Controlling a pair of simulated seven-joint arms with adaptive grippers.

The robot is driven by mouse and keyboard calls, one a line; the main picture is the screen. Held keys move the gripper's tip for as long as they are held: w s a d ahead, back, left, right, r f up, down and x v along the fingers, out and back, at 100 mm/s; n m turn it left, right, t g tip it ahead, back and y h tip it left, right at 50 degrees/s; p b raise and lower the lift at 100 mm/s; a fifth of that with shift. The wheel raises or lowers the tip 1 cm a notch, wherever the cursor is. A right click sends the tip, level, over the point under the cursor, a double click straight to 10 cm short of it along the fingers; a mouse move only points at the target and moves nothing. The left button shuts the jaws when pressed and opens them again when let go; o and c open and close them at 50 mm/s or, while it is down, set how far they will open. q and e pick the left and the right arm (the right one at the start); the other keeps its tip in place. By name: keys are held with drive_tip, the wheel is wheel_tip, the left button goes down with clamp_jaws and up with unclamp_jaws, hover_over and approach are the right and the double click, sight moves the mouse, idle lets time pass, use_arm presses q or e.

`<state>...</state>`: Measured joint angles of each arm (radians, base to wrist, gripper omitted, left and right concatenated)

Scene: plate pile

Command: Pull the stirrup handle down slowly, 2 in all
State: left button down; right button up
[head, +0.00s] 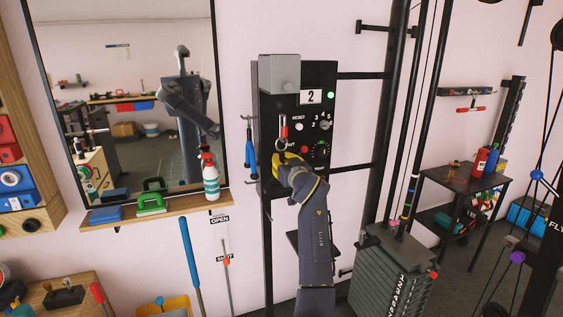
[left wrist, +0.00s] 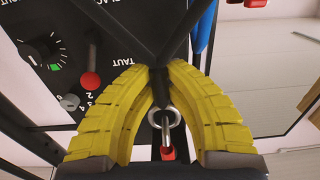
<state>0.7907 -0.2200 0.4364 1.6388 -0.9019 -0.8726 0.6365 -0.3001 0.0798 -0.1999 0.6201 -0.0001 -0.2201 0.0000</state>
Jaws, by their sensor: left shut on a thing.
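My left gripper (head: 287,160) is in front of the lower part of the black control panel (head: 319,119), its yellow fingers around the stirrup handle, which the fingers mostly hide in the head view. In the left wrist view the fingertips (left wrist: 160,72) meet on the dark neck of the stirrup handle (left wrist: 176,38), whose black bars spread from there. A metal ring (left wrist: 164,116) and a red fitting (left wrist: 167,153) sit beside the neck, between the fingers. In the head view the ring (head: 281,145) hangs under the red fitting (head: 284,131). My right gripper is not in view.
The panel shows a "2" (head: 311,96) and a lit green lamp (head: 331,95). A red-knobbed lever (left wrist: 90,78) and a dial (left wrist: 40,52) are close to the fingers. A weight stack (head: 390,272) stands at lower right.

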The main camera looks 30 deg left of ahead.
use_arm(q)
drive_tip(key=shift+r, duration=0.1)
drive_tip(key=c, duration=1.4)
unclamp_jaws()
